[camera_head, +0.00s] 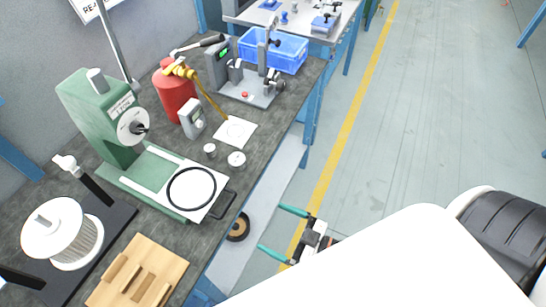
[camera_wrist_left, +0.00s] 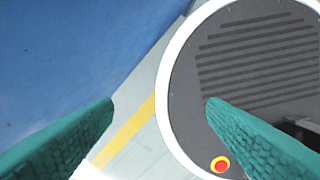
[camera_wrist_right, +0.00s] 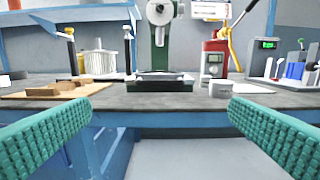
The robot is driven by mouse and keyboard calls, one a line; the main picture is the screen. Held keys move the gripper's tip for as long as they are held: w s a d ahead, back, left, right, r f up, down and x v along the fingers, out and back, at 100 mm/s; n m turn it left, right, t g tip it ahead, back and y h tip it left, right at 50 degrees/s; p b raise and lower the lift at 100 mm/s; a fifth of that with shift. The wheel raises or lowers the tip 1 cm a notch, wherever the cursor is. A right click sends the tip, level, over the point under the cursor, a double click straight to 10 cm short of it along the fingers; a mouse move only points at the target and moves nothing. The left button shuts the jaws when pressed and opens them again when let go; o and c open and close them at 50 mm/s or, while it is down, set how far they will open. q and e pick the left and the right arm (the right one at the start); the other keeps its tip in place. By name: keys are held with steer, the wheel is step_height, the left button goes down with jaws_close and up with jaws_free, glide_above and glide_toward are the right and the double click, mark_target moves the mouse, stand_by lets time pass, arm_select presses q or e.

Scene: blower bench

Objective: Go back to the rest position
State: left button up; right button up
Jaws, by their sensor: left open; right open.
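My right gripper (camera_head: 271,228) is in front of the bench's right edge in the head view, beyond the worktop. Its two teal fingers are spread wide with nothing between them. In the right wrist view the open right gripper (camera_wrist_right: 161,108) faces the bench front, with the dark worktop (camera_wrist_right: 130,101) ahead and apart from the fingers. My left gripper (camera_wrist_left: 160,104) shows only in the left wrist view. Its teal fingers are apart and empty, pointing down over the floor and my round base. The left gripper is hidden or out of frame in the head view.
The bench holds a green press (camera_head: 92,117), a red canister (camera_head: 174,92), a wooden block fixture (camera_head: 168,264), a white filter drum (camera_head: 62,233) and a blue bin (camera_head: 284,53). The floor (camera_head: 430,110) right of the yellow line is clear.

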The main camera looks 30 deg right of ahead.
steer(key=s+d+f+m+g+h, duration=0.2)
steer(key=d+f+h, duration=0.2)
steer(key=f, duration=0.7)
steer(key=s+d+f+m+g+h, duration=0.15)
steer(key=d+f+h, duration=0.25)
steer(key=f, duration=0.8)
steer(key=s+f+m+g+h, duration=0.1)
steer(key=s+f+g+h, duration=0.1)
steer(key=s+f+g, duration=0.8)
steer(key=s+f, duration=0.5)
steer(key=s, duration=0.5)
steer(key=shift+a+f+h, duration=0.25)
steer(key=shift+a+h, duration=0.05)
steer(key=shift+a, duration=0.05)
